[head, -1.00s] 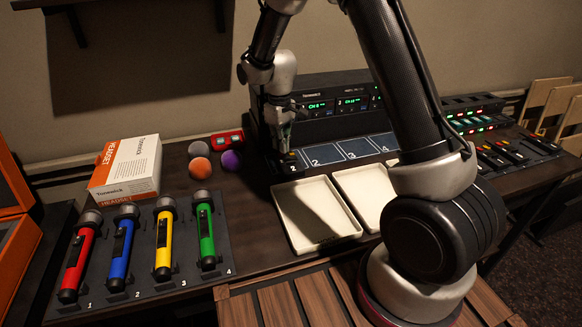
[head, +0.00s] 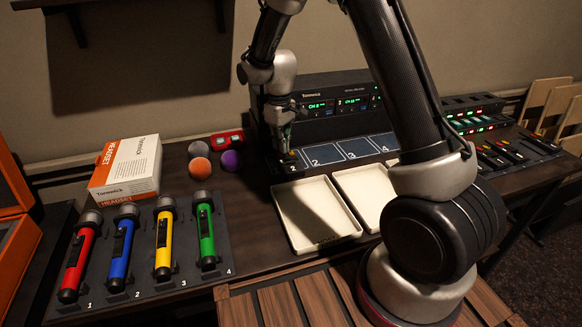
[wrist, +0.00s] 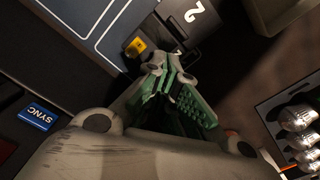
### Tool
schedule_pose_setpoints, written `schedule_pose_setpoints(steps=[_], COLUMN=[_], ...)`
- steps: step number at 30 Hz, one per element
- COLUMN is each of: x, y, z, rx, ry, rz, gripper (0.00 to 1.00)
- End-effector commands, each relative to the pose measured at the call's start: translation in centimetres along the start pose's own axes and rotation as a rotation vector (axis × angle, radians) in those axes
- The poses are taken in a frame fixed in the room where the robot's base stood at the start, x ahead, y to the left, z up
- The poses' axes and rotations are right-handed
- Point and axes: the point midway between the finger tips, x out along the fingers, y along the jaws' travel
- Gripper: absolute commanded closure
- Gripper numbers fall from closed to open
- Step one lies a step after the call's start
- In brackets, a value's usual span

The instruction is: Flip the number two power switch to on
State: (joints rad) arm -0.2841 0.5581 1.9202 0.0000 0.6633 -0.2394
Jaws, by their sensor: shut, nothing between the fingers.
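A small dark switch block (head: 290,168) with a white number 2 stands at the left end of the numbered dark panel. In the wrist view the same block with its white 2 (wrist: 194,14) is at the top, and a black part of it lies close to my fingertips. A small yellow piece (wrist: 135,47) sits left of my fingertips. My gripper (wrist: 163,68) is shut and empty, right at the block; whether it touches is unclear. In the head view my gripper (head: 287,148) points down over the block and hides part of it. The switch's position cannot be told.
White trays (head: 318,212) lie in front of the numbered panel (head: 350,149). A rack unit with green displays (head: 320,106) stands behind. Coloured balls (head: 200,168), a headset box (head: 127,168) and a torch holder (head: 150,277) are at the left.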

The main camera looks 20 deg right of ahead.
Motion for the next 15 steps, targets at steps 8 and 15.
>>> schedule_pose_setpoints(steps=[8, 15], x=[0.01, 0.32], y=[0.00, 0.00], z=[0.00, 0.00], rx=[0.000, 0.000], ry=[0.000, 0.000], rz=[0.000, 0.000], gripper=[1.00, 1.00])
